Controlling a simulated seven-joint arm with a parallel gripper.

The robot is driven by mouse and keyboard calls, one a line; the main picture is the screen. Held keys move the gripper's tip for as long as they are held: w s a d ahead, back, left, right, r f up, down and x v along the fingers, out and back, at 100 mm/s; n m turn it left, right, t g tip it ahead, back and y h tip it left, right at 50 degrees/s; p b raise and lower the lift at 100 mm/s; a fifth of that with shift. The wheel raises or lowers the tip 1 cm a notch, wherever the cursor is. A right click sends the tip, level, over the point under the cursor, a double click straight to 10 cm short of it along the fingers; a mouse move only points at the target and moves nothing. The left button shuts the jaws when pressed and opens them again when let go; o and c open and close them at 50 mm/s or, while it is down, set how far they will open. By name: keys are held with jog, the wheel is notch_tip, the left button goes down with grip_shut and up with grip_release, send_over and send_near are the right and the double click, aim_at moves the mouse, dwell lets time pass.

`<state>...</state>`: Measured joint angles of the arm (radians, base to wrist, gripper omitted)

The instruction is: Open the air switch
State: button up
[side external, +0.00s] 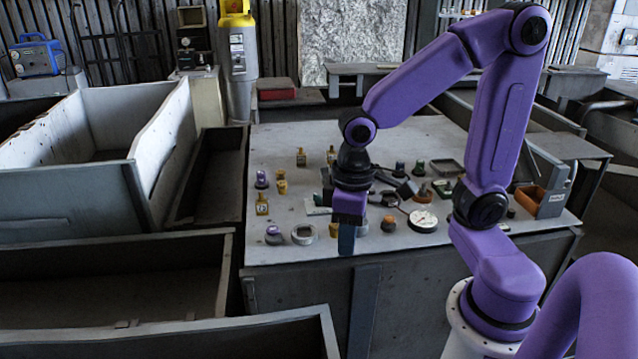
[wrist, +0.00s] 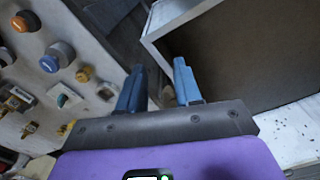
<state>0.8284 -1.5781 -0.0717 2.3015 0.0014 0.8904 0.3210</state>
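My gripper (side external: 347,238) hangs at the front edge of the grey table (side external: 310,262), pointing down. In the wrist view my gripper (wrist: 158,82) shows two blue fingers held apart with nothing between them. Several small switches and knobs stand on the tabletop. I cannot tell which of them is the air switch. In the wrist view an orange-capped knob (wrist: 25,22), a blue-topped button (wrist: 55,60) and a yellow knob (wrist: 84,73) lie left of the fingers. A small light-based part with a teal top (wrist: 64,97) sits below them. No part touches the fingers.
A round white-faced gauge (side external: 423,221) and a dark tray (side external: 446,167) are on the table. A grey box with an orange bin (side external: 530,199) stands at the right. Large open grey bins (side external: 70,200) line the left. Parts crowd the tabletop's middle; its left side is clearer.

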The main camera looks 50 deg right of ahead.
jog(key=w+d+f+m, duration=0.1)
jog(key=w+d+m, duration=0.2)
jog(key=w+m, duration=0.45)
jog(key=m, duration=1.3)
send_near(319, 196)
notch_tip(319, 196, down, 6)
jog(key=shift+w+r, duration=0.2)
jog(key=shift+s+f, duration=0.15)
jog(key=shift+f, duration=1.2)
jog(key=n, duration=0.6)
jog(key=shift+s+d+n, duration=0.15)
jog(key=shift+n, duration=0.1)
jog(key=n, duration=0.4)
jog(key=shift+n, duration=0.3)
jog(key=n, duration=0.2)
jog(key=shift+n, duration=0.3)
jog(key=shift+w+f, duration=0.25)
jog(key=shift+f, duration=0.35)
